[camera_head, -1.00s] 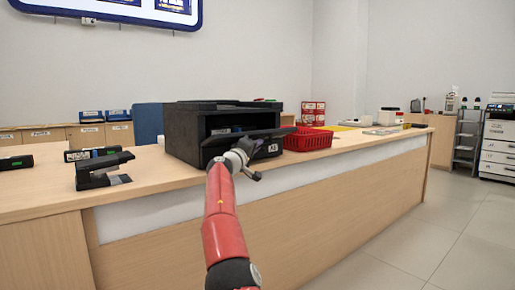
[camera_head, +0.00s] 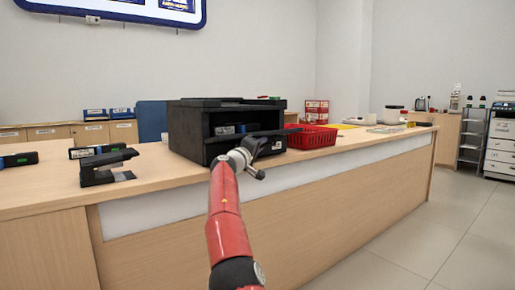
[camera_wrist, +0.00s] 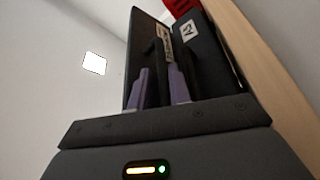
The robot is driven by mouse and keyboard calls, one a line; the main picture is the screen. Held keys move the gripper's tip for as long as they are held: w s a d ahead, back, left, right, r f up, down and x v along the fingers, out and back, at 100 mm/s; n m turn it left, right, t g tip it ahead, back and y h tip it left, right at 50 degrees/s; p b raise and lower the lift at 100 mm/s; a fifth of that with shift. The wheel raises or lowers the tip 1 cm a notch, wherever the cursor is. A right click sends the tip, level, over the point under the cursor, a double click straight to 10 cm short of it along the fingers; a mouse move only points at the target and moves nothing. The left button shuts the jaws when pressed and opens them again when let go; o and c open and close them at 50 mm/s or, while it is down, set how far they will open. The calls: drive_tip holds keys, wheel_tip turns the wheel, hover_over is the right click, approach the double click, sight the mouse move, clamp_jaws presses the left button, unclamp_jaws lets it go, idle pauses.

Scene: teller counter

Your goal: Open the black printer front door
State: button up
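The black printer (camera_head: 188,133) stands on the counter, and it also shows in the wrist view (camera_wrist: 205,60). Its front is open over a dark cavity with a blue-grey item inside. The front door's flap cannot be clearly told from the dark lower front. A small white label shows at the lower right front. My gripper (camera_head: 262,150) is at the right part of this front. In the wrist view my gripper (camera_wrist: 160,72) has its two purple fingers apart, in front of black panels and a label strip. Whether the fingers touch the door is unclear.
A red basket (camera_head: 312,137) stands close to the printer's right. A black stapler-like device (camera_head: 105,167) and dark boxes lie on the counter (camera_head: 150,180) to the left. The floor at right is clear.

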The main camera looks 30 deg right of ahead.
drive_tip(key=shift+s+a, duration=0.1)
drive_tip(key=shift+a, duration=0.45)
drive_tip(key=b+v, duration=0.1)
drive_tip(key=v, duration=0.5)
drive_tip(key=shift+s+a, duration=0.25)
drive_tip(key=shift+a, duration=0.05)
drive_tip(key=shift+f, duration=0.1)
drive_tip(key=w+f+v, duration=0.1)
drive_tip(key=v, duration=0.8)
idle(0.5)
